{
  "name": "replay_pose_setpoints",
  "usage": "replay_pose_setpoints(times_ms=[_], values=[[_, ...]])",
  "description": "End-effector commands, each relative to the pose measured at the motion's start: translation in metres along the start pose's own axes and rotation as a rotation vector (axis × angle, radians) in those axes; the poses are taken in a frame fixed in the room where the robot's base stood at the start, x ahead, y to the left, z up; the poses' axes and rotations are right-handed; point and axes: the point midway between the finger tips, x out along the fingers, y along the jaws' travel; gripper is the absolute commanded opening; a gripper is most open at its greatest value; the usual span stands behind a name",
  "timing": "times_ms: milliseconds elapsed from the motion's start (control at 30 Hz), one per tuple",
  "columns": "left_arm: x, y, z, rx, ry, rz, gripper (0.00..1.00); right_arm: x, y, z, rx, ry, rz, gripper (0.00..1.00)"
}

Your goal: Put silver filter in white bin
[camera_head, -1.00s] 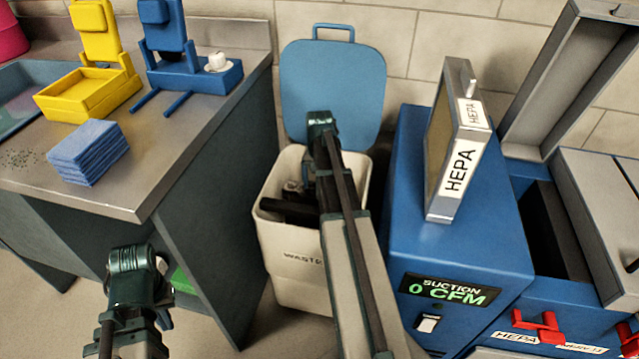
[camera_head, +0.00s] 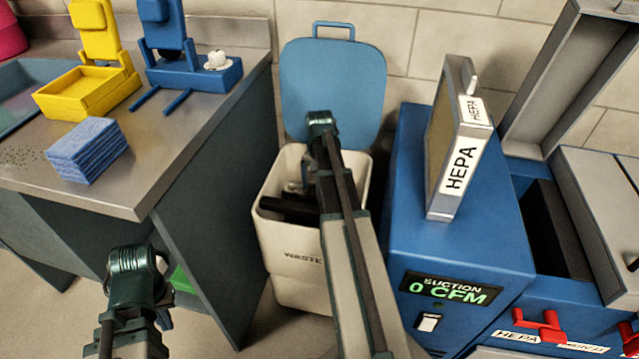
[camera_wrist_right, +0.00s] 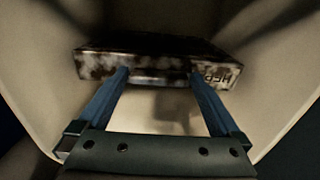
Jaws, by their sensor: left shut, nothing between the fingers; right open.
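The white bin (camera_head: 285,240), marked WASTE, stands with its blue lid up. My right arm reaches down into it. In the right wrist view, a dirty, mottled silver filter (camera_wrist_right: 150,64) with part of a HEPA label lies inside the bin. My right gripper (camera_wrist_right: 160,78) is open, with its blue fingertips at the filter's near edge; whether they touch it I cannot tell. A dark part of this filter shows in the head view (camera_head: 288,209). A clean silver-framed HEPA filter (camera_head: 458,165) stands on the blue machine. My left gripper (camera_head: 164,318) is shut and empty, low at left.
The blue suction machine (camera_head: 425,250) reads 0 CFM. To its right is an open slot with a raised grey cover (camera_head: 565,80). The metal bench (camera_head: 165,140) at left holds blue cloths (camera_head: 88,150), a yellow stand (camera_head: 90,90) and a blue stand (camera_head: 195,75).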

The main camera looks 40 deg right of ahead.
Motion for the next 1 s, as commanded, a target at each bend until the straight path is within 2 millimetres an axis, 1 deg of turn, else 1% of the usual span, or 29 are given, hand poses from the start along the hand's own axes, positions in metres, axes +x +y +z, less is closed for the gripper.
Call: replay_pose_setpoints(times_ms=[167, 267, 467, 900, 1000], values=[[-0.011, -0.001, 0.001, -0.001, 0.0, 0.001, 0.0, -0.011, 0.0, 0.0, 0.0, 0.0, 0.0, 1.0], [-0.021, -0.002, 0.001, -0.002, 0.0, 0.002, 0.0, -0.022, 0.0, 0.0, 0.0, 0.0, 0.0, 1.0], [-0.05, -0.004, 0.003, -0.004, -0.001, 0.005, 0.0, -0.05, 0.0, 0.0, 0.0, 0.0, 0.0, 1.0], [-0.117, -0.01, 0.007, -0.005, -0.001, 0.012, 0.0, -0.118, 0.0, 0.0, 0.0, 0.0, 0.0, 1.0], [-0.129, -0.011, 0.008, -0.005, -0.001, 0.012, 0.0, -0.13, 0.0, 0.0, 0.0, 0.0, 0.0, 1.0]])
